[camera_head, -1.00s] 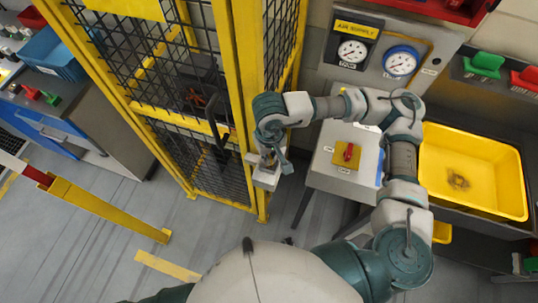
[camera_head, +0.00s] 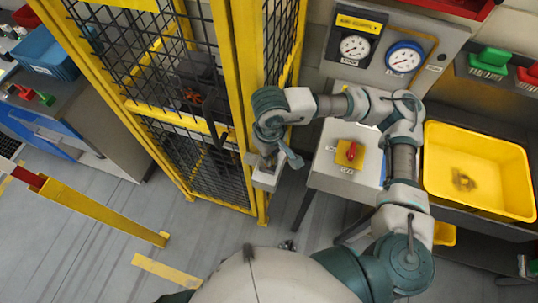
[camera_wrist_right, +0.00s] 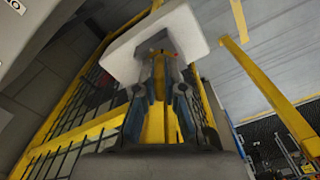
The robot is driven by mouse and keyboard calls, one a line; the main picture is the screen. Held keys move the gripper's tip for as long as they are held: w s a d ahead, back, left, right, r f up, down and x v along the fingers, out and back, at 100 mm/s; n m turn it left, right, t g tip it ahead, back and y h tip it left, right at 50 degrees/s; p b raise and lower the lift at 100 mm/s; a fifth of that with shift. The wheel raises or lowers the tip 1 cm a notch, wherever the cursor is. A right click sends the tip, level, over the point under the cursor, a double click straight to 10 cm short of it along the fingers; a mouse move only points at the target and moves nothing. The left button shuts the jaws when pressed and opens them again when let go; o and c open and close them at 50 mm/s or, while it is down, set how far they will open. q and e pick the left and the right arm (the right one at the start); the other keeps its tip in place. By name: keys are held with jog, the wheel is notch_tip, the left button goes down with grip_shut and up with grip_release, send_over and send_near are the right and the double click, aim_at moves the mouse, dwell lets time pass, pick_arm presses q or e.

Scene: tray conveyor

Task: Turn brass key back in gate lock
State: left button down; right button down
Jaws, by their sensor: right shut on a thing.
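The gate lock is a pale box (camera_head: 266,180) on the yellow gate post, and it also shows as a whitish block (camera_wrist_right: 122,42) at the top of the right wrist view. My right gripper (camera_head: 267,161) is at the lock, with its fingertips (camera_wrist_right: 160,56) close to the block's face. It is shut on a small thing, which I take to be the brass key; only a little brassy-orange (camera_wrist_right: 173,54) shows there. The fingers hide most of the key, so its turn angle cannot be told. My left gripper is not in view.
The yellow gate frame (camera_head: 243,90) with black mesh stands beside my right arm. A grey stand with a red knob on a yellow plate (camera_head: 343,163) is to the right, with a yellow bin (camera_head: 480,150) beyond. A yellow barrier rail (camera_head: 100,210) stands at left over open floor.

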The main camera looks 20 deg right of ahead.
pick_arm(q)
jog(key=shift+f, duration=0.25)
pick_arm(e)
jog(key=shift+f, duration=0.1)
jog(key=shift+n+b, duration=1.4)
jog(key=shift+b, duration=0.2)
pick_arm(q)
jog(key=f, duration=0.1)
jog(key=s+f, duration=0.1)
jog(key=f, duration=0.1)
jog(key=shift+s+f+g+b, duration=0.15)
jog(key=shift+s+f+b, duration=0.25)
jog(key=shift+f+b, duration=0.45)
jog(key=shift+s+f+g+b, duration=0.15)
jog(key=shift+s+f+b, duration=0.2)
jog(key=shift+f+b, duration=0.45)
pick_arm(e)
jog(key=shift+n, duration=1.6)
jog(key=c, duration=1.2)
grip_release()
jog(key=shift+w+d, duration=0.1)
